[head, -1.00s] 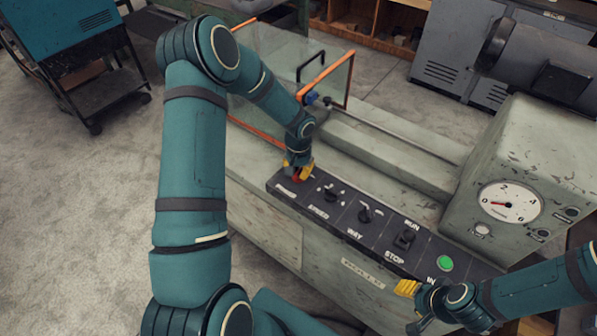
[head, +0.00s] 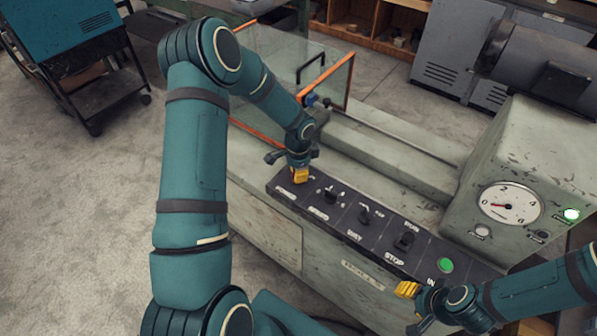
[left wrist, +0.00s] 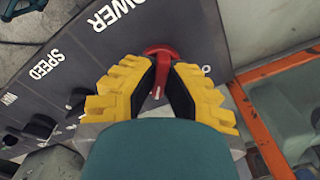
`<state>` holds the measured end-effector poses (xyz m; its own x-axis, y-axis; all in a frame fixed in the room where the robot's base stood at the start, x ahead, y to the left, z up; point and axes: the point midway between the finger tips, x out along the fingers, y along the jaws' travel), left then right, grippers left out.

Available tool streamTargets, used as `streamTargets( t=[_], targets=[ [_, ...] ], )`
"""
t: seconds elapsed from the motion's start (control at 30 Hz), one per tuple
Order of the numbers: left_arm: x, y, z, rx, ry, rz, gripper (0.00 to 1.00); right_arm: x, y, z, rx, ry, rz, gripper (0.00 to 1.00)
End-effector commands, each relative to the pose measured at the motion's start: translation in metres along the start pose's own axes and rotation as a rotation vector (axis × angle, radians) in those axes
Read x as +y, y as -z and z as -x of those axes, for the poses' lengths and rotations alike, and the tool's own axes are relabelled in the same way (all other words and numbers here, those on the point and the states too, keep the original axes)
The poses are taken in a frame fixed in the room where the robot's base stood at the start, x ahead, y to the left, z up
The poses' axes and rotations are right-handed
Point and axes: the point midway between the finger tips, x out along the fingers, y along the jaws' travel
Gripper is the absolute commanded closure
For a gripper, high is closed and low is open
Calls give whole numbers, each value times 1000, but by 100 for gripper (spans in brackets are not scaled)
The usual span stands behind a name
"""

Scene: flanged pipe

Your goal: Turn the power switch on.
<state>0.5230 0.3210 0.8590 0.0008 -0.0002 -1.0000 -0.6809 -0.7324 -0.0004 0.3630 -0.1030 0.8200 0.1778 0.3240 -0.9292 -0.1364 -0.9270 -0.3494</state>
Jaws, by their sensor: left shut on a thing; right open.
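The red power switch (left wrist: 163,54) shows in the left wrist view on the dark control panel (left wrist: 112,66), beside the word POWER. My left gripper (left wrist: 160,72) is shut on the switch, with its yellow fingers on both sides of the red handle. In the head view my left gripper (head: 299,175) is down at the far left end of the panel and hides the switch. My right gripper (head: 407,289) is open and empty near the panel's front edge, at the lower right. A green-white lamp (head: 571,215) on the gauge housing is lit.
More black knobs (head: 366,214) and a green button (head: 445,265) lie along the panel. The housing with a round gauge (head: 509,203) stands at the right. A glass guard with an orange frame (head: 333,71) stands behind my left gripper.

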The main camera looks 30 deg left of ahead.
Motion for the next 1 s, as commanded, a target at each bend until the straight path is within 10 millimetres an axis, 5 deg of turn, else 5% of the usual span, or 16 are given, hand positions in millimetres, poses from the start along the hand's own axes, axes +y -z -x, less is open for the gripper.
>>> streamTargets(
  t=[0.83, 0.9, 1.0],
  targets=[
    [2, -1, -2, -4, -5, -131, 100, 0, 1, 1, 2, 0, -1, 53],
    [2, -1, -2, -3, -5, -131, 63, 0, 1, 1, 2, 0, -1, 53],
    [1, -1, -1, -3, -3, -130, 59, 0, 1, 1, 2, 0, 0, 53]
  ],
)
